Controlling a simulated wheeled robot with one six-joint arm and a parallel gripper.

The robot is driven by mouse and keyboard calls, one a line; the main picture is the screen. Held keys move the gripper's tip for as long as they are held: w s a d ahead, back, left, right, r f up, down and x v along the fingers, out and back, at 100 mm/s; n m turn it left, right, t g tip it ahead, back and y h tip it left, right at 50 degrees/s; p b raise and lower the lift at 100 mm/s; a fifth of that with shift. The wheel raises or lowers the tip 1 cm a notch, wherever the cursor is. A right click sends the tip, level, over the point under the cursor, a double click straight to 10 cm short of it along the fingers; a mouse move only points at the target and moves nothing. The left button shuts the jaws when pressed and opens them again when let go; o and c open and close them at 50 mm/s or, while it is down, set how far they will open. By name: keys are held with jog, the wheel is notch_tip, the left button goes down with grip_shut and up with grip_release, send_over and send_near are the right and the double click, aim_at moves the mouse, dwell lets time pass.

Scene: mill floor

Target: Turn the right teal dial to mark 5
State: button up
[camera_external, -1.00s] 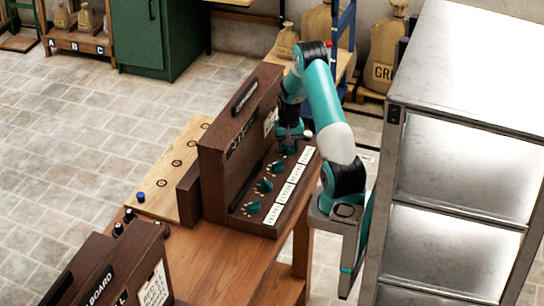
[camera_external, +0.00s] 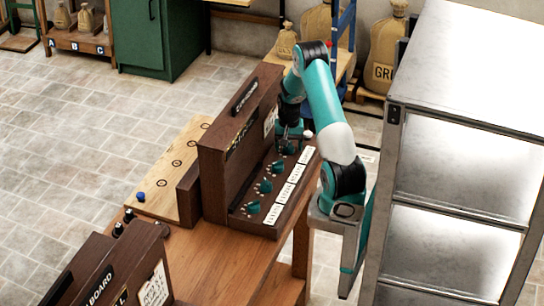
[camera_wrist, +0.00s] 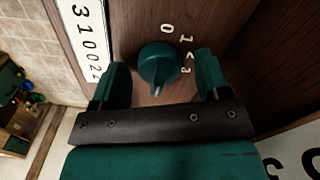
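The teal dial at the far end of the row (camera_external: 287,149) sits on the dark wooden panel, just below my gripper (camera_external: 291,133). In the wrist view this dial (camera_wrist: 158,62) shows between my two teal fingers, with a gap on each side. My gripper is open and holds nothing. The dial's light pointer is toward the bottom of the wrist view. Marks 0, 1 and 3 show beside it, with another sideways mark between; mark 5 cannot be made out.
More teal dials (camera_external: 265,186) run along the panel toward the camera, beside white number plates (camera_external: 283,193). The panel's upright wooden back (camera_external: 225,165) stands close on the left. A metal shelf (camera_external: 455,175) stands at right.

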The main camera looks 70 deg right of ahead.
aim_at(289, 144)
notch_tip(289, 144, up, 17)
jog(key=b, duration=0.1)
jog(key=shift+r+b, duration=0.2)
jog(key=shift+b, duration=0.2)
jog(key=shift+a, duration=0.1)
dwell(0.5)
jog(key=s+a+f+g+y+p, duration=0.2)
jog(key=a+f, duration=0.2)
jog(key=a, duration=0.4)
jog(key=s+a+f+g+y+p, duration=0.1)
jog(key=s+a+f+g+p, duration=0.2)
jog(key=a, duration=0.6)
jog(key=w+a+r+n+t+b, duration=0.2)
jog(key=a+n, duration=0.3)
jog(key=a, duration=0.3)
jog(key=w+a+r+n+t+b, duration=0.1)
jog(key=a+r+n, duration=0.25)
jog(key=a, duration=0.35)
jog(key=s+a+r+n+t+b, duration=0.1)
jog(key=s+a+r+n, duration=0.1)
jog(key=s+a+n, duration=0.2)
jog(key=s+a+r+n+t+y+b, duration=0.1)
jog(key=s+a+r+n, duration=0.2)
jog(key=s+a+n, duration=0.2)
jog(key=a+n, duration=0.3)
jog(key=a, duration=0.4)
jog(key=shift+a, duration=0.2)
